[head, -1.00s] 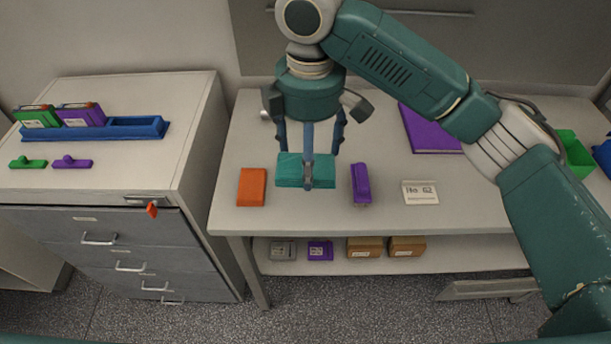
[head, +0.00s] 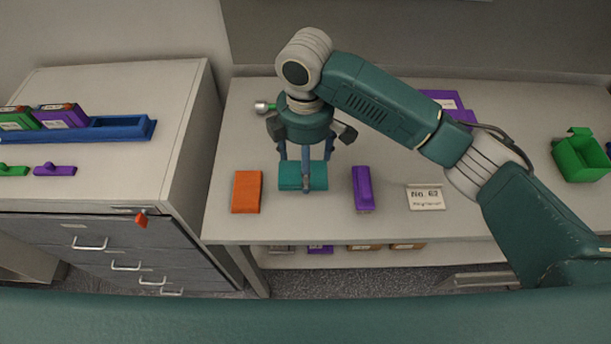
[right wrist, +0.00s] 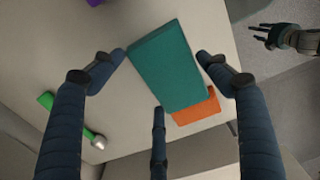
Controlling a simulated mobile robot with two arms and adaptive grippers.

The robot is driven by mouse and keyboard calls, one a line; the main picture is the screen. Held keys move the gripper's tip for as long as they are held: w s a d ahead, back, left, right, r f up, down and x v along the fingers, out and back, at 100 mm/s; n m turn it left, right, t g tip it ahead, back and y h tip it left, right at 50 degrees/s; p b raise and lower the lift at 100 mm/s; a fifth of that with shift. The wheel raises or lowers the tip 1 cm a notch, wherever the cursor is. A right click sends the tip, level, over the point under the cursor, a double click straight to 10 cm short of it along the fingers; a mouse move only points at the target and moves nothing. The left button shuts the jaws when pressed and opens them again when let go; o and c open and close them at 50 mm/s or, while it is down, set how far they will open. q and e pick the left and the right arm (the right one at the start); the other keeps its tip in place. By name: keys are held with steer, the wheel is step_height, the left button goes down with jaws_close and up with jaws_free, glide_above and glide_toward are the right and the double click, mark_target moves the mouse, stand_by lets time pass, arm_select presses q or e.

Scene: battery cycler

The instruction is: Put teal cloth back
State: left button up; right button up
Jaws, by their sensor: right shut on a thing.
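The teal cloth (head: 318,177) is a folded block over the near part of the table (head: 330,230), between an orange block (head: 247,190) and a purple block (head: 362,187). My right gripper (head: 303,180) points down, its fingers shut on the cloth. In the right wrist view the cloth (right wrist: 168,65) lies between the fingertips and partly covers the orange block (right wrist: 197,108). I cannot tell whether its underside touches the table. My left gripper (right wrist: 268,36) is off to the side in the right wrist view, empty, its fingers apart.
A label card (head: 426,198) stands right of the purple block. A green-handled tool (head: 264,106) lies behind my gripper. A green bin (head: 580,157) is at the far right. The drawer cabinet (head: 185,130) at left holds a blue rack (head: 120,130). A lower shelf (head: 300,260) holds boxes.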

step_height(320, 180, down, 4)
steer(key=shift+f+p, duration=0.1)
steer(key=shift+p, duration=0.25)
step_height(320, 180, down, 2)
steer(key=shift+f, duration=0.15)
steer(key=shift+f+p, duration=0.3)
arm_select(q)
steer(key=shift+w+r, duration=0.85)
steer(key=shift+w, duration=0.2)
arm_select(e)
steer(key=shift+f, duration=0.15)
steer(key=o, duration=1.1)
arm_select(q)
steer(key=shift+w, duration=0.1)
